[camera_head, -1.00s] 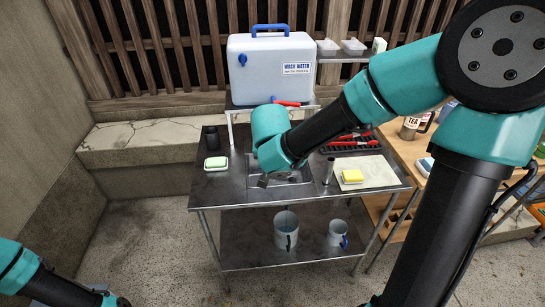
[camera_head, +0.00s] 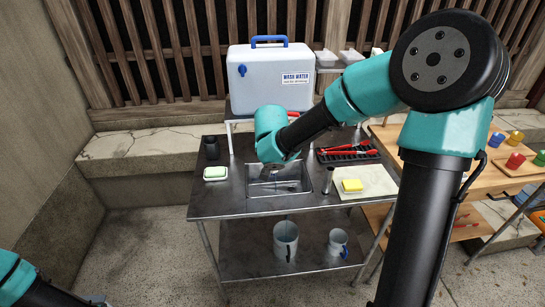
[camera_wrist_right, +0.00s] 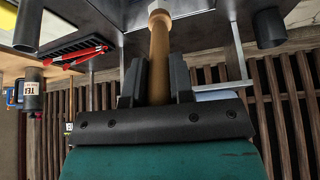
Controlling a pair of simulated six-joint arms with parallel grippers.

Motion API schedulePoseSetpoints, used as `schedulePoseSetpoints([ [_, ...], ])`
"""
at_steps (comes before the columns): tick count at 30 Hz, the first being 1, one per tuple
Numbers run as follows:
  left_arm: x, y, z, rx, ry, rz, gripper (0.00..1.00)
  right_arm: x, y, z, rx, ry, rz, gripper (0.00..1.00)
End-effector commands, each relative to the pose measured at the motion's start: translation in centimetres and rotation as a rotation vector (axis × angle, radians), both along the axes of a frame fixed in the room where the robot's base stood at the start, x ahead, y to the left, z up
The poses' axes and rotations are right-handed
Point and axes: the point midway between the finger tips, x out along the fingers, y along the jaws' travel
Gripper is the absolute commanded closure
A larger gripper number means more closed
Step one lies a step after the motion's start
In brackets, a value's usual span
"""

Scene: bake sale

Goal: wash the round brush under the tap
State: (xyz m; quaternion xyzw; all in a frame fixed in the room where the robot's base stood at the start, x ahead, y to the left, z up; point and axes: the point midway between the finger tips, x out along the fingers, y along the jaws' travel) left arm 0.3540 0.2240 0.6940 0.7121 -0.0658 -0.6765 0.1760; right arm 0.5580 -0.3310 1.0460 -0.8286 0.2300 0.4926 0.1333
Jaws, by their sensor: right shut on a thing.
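My right gripper (camera_wrist_right: 157,88) is shut on the wooden handle of the round brush (camera_wrist_right: 159,45) in the right wrist view. The brush's head is not clear there. In the head view this gripper (camera_head: 270,170) is small and partly hidden by my wrist, low over the sink (camera_head: 292,187) in the metal table. The white wash water tank (camera_head: 270,80) stands behind the sink. A red part (camera_head: 293,114) shows at its bottom front; the tap's outlet is hidden or too small to tell. My left forearm is at the lower left, its gripper out of frame.
A green-and-white soap block (camera_head: 215,173) and a black cup (camera_head: 211,147) stand left of the sink. A yellow sponge (camera_head: 352,186) lies on a pale board right of it, near a dark rack with red-handled tools (camera_head: 347,154).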

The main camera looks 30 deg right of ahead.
Motion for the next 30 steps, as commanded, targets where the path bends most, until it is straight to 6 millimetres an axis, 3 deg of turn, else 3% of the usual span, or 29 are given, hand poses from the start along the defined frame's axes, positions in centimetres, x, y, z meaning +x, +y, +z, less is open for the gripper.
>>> schedulePoseSetpoints([
  [18,0.0,0.0,0.0,0.000,0.000,0.000,0.57,4.0,-2.5,-0.9,0.001,-0.001,-0.003,1.00],
  [30,0.0,0.0,0.0,0.000,0.000,0.000,0.57,4.8,-2.9,-1.1,0.000,-0.001,-0.001,1.00],
])
